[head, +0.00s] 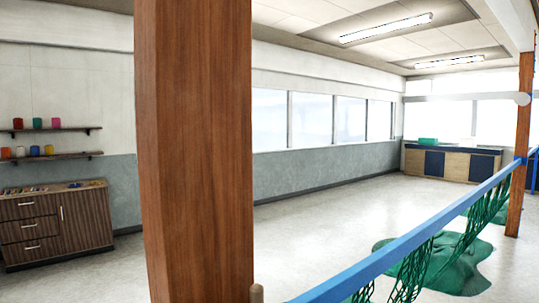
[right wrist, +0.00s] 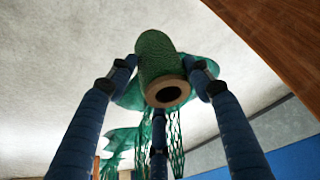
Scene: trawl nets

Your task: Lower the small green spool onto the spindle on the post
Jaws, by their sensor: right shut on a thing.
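The small green spool (right wrist: 158,55) shows in the right wrist view, its round end with a dark central hole facing the camera. My right gripper (right wrist: 162,72) is shut on it, with blue fingers on both sides and a third finger below. The thick brown wooden post (head: 194,150) stands close in the head view. The spool and both grippers are outside the head view. The post's brown wood also shows in the right wrist view (right wrist: 275,35).
A blue rail (head: 420,235) with hanging green netting (head: 412,270) runs from near the post to a farther post (head: 521,145). A green net heap (head: 455,270) lies on the floor. A cabinet (head: 55,228) stands left. The floor between is clear.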

